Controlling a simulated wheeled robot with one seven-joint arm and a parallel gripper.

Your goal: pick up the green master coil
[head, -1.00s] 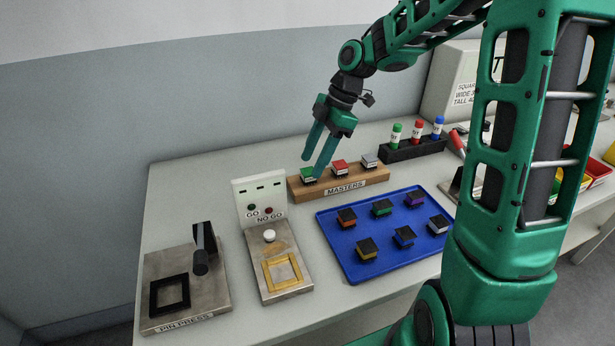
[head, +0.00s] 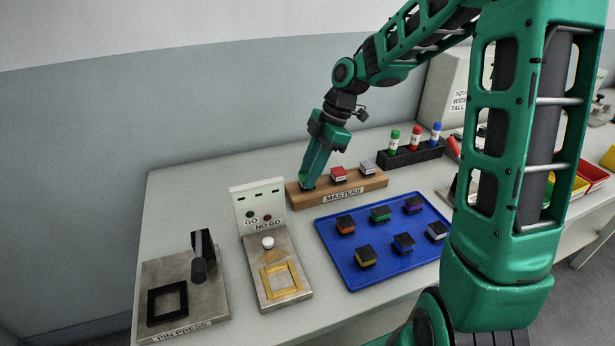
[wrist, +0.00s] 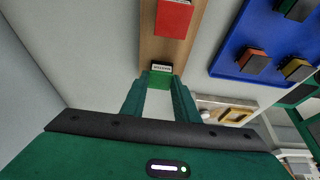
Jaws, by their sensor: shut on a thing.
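The green master coil (wrist: 158,79) shows between my fingertips in the wrist view, at the end of the wooden MASTERS block. In the head view my fingers mostly hide it. My gripper (head: 309,181) points down at the left end of the block and is shut on the green coil; it also shows in the wrist view (wrist: 159,88). The coil is at the block; I cannot tell whether it is clear of its seat. The wooden MASTERS block (head: 374,183) also bears a red master coil (head: 338,173) and a grey-white one (head: 367,167).
A blue tray (head: 330,233) with several dark-topped coils lies in front of the block. A GO / NO GO gauge (head: 258,207) and a pin press (head: 215,293) stand to the left. A dark rack (head: 413,157) of capped bottles stands behind right.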

